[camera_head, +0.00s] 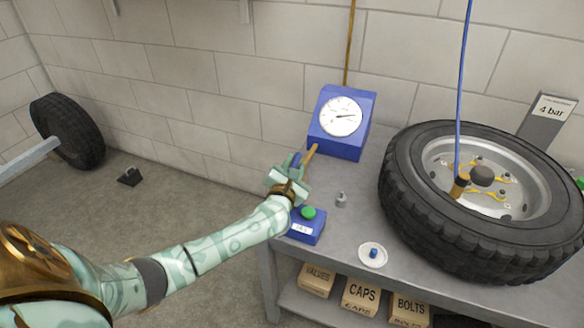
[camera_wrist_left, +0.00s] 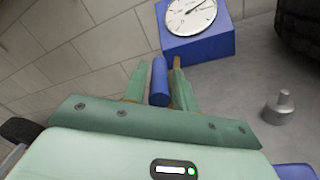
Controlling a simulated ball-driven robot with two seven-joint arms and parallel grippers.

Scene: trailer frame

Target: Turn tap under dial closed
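The dial (camera_head: 341,116) is a white round gauge on a blue box at the back of the bench; it also shows at the top of the wrist view (camera_wrist_left: 190,14). A brass pipe (camera_head: 311,152) comes out low from the box. The tap's blue handle (camera_head: 296,160) is at my left gripper (camera_head: 291,172). In the left wrist view the handle (camera_wrist_left: 159,82) stands between the two green fingers, with narrow gaps seen beside it. The left gripper looks open around it; contact cannot be told. The handle's joint with the pipe is partly hidden. My right gripper is not in view.
A blue box with a green button (camera_head: 308,213) lies just under my left wrist. A small grey metal piece (camera_head: 341,200), a white dish with a blue cap (camera_head: 372,255) and a large wheel (camera_head: 480,205) with a blue hose are on the bench. The floor to the left is mostly free.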

